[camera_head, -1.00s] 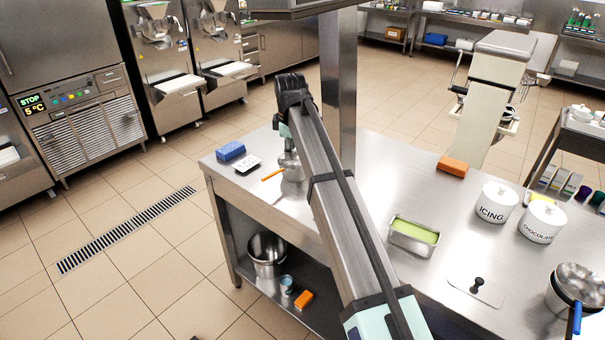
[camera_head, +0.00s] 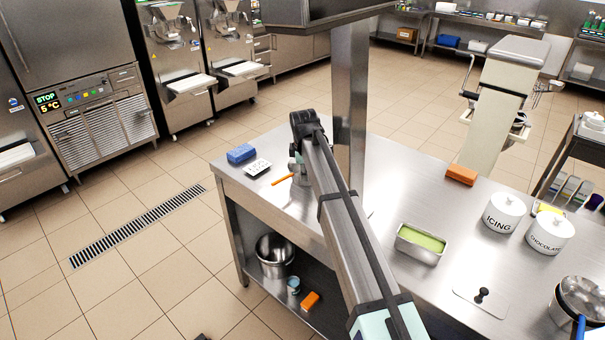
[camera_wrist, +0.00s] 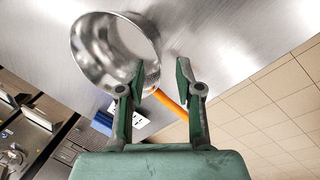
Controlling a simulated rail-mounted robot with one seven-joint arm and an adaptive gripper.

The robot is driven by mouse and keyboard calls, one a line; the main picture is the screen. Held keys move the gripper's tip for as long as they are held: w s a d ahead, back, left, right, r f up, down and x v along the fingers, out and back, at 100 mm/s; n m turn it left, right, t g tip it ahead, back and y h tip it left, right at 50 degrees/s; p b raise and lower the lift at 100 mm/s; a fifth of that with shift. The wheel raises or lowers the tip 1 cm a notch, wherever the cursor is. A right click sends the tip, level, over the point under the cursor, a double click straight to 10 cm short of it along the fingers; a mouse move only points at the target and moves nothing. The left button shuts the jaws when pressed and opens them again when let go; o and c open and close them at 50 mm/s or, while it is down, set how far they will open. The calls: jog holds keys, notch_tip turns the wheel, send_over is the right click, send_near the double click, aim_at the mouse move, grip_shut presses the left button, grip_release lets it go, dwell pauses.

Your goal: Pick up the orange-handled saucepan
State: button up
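The orange-handled saucepan is a shiny steel pan (camera_wrist: 112,50) in the wrist view, above and left of my gripper. Its orange handle (camera_wrist: 172,104) runs down and right from the pan, across the gap between the fingers. My gripper (camera_wrist: 158,78) is open, with its two green fingers spread apart. I cannot tell whether the handle is within finger depth or beyond the tips. In the head view the orange handle (camera_head: 283,180) shows at the worktable's left end. My arm hides most of the pan and the gripper there.
A blue sponge (camera_head: 241,153) and a small white label card (camera_head: 257,167) lie near the worktable's (camera_head: 375,190) left corner. A steel post (camera_head: 348,110) rises close to my arm. A green-filled tub (camera_head: 420,243) and an orange block (camera_head: 461,175) stand to the right.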

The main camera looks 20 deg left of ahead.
aim_at(305, 186)
jog(key=shift+p+x, duration=1.15)
jog(key=shift+x, duration=1.65)
jog(key=shift+w+r, duration=0.1)
grip_shut()
